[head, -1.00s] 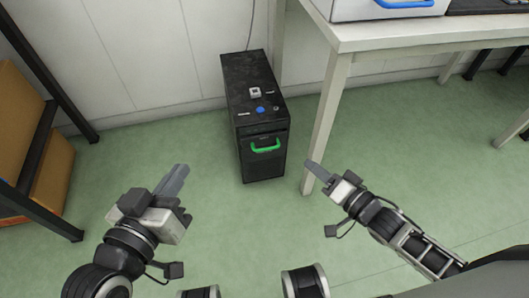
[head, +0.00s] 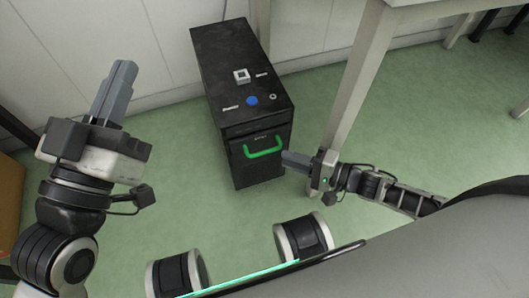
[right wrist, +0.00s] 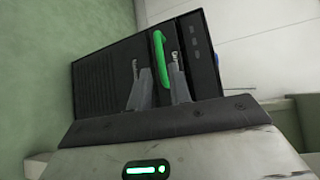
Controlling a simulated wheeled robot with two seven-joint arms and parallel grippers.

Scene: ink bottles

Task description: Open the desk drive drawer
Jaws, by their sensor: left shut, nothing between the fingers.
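The desk drive (head: 240,75) is a black box standing on the floor, with a green handle (head: 264,148) on its front drawer (head: 262,163). The drawer front looks flush with the box. My right gripper (head: 285,159) is beside the right end of the handle. In the right wrist view its two fingers (right wrist: 155,65) are apart, with the green handle (right wrist: 159,52) appearing between their tips; I cannot tell whether they touch it. My left gripper (head: 124,70) is shut and empty, raised to the left of the drive.
A white table leg (head: 355,80) stands just right of the drive, behind my right gripper. The white wall (head: 100,35) is behind the drive. Green floor (head: 180,190) is clear in front and to the left. A brown box (head: 10,200) shows at the left edge.

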